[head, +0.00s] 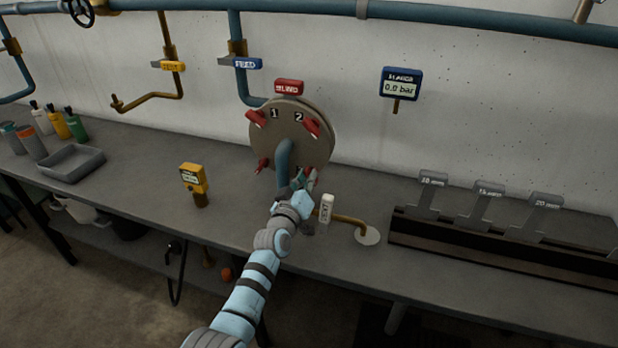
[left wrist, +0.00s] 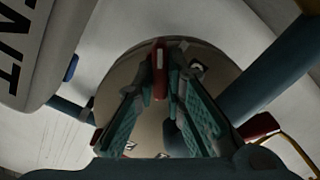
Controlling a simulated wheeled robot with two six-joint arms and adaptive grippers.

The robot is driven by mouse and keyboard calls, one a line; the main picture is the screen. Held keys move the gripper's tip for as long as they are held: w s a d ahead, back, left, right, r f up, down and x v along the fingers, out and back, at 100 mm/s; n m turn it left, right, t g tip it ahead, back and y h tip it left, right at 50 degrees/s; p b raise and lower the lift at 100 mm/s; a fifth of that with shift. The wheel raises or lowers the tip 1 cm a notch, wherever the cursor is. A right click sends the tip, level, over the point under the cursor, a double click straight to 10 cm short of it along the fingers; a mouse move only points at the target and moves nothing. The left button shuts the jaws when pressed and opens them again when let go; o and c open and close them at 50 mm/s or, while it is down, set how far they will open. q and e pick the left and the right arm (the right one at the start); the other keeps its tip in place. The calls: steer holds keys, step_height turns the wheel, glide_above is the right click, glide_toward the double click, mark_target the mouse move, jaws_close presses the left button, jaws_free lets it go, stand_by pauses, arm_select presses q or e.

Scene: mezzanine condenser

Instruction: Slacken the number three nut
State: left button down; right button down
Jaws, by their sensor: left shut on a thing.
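A round tan flange cover (head: 265,130) stands upright behind the bench, marked 1 and 2 along its top. Red nuts show by the 1 (head: 255,118), by the 2 (head: 312,127) and at the lower left (head: 262,165). My left gripper (head: 302,183) is at the cover's lower right. In the left wrist view its teal fingers (left wrist: 173,85) are shut on a red nut (left wrist: 160,68) in front of the cover (left wrist: 128,75). The arm hides that nut's surroundings in the head view, and I cannot read its number. My right gripper is not in view.
A white VENT tag (head: 326,209) on a brass pipe is close right of my gripper. A blue pipe elbow (head: 284,160) stands before the cover. A gauge (head: 400,84) reads 0.0 bar. A wrench rack (head: 450,235) is at right, a grey tray (head: 72,163) at left.

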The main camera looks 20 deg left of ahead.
arm_select(q)
steer(key=shift+f+n, duration=0.1)
steer(key=shift+n, duration=2)
steer(key=c, duration=1.7)
jaws_free()
steer(key=shift+o, duration=0.2)
steer(key=shift+s, duration=0.1)
steer(key=s, duration=1.1)
steer(key=shift+s+a, duration=0.4)
steer(key=shift+a, duration=0.05)
